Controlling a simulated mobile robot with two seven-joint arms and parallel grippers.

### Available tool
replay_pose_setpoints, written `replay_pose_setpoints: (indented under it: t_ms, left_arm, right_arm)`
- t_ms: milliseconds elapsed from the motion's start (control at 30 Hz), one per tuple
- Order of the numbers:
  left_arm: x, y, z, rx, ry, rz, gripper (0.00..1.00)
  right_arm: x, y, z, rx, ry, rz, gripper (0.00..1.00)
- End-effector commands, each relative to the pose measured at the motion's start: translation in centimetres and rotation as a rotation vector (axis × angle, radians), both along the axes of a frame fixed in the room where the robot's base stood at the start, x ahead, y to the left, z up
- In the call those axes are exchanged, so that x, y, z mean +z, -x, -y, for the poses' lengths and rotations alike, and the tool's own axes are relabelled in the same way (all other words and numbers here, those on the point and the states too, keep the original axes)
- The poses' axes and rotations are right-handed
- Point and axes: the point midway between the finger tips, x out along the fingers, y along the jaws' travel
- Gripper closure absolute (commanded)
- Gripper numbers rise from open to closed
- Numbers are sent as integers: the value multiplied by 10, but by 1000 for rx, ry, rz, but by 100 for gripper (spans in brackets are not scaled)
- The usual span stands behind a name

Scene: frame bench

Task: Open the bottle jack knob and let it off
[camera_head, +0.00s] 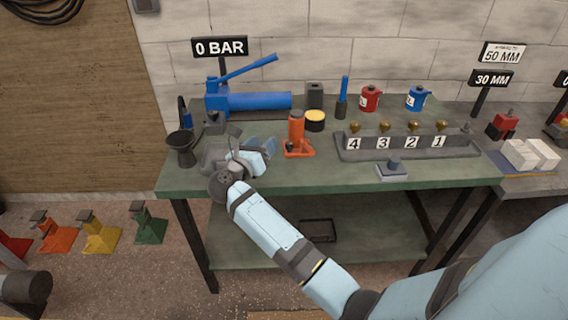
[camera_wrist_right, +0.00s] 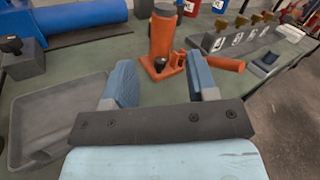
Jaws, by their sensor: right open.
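The orange bottle jack (camera_head: 297,130) stands upright on the green bench. In the right wrist view the jack (camera_wrist_right: 163,35) is just beyond my fingers, with a small dark knob (camera_wrist_right: 160,64) low on its front. An orange stub (camera_wrist_right: 225,63) sticks out to the right at its base, partly behind my right-hand finger. My right gripper (camera_head: 268,146) is open and empty, just left of the jack in the head view. In the wrist view its two blue fingers (camera_wrist_right: 162,78) are apart, with the knob seen between them and not gripped. My left gripper is not in view.
A grey tray (camera_wrist_right: 50,130) lies beside my gripper. A blue pump (camera_head: 248,101) stands behind under a "0 BAR" sign (camera_head: 220,47). A black funnel (camera_head: 182,148) is at the left, a black-and-yellow tin (camera_head: 315,120) behind the jack, and a numbered valve block (camera_head: 460,149) to the right.

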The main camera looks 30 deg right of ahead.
Motion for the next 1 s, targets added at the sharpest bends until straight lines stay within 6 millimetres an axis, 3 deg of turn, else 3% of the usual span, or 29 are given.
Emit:
replay_pose_setpoints:
  t_ms: [33,200,400,1000]
  left_arm:
    - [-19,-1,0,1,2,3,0]
    - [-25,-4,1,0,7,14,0]
    - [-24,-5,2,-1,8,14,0]
    - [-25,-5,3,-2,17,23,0]
  right_arm:
    - [-15,-11,-1,-58,-129,47,47]
    - [-29,-25,-10,-217,-427,115,47]
    - [-34,-29,-7,-269,-511,125,47]
    - [-76,-54,94,-267,-504,123,47]
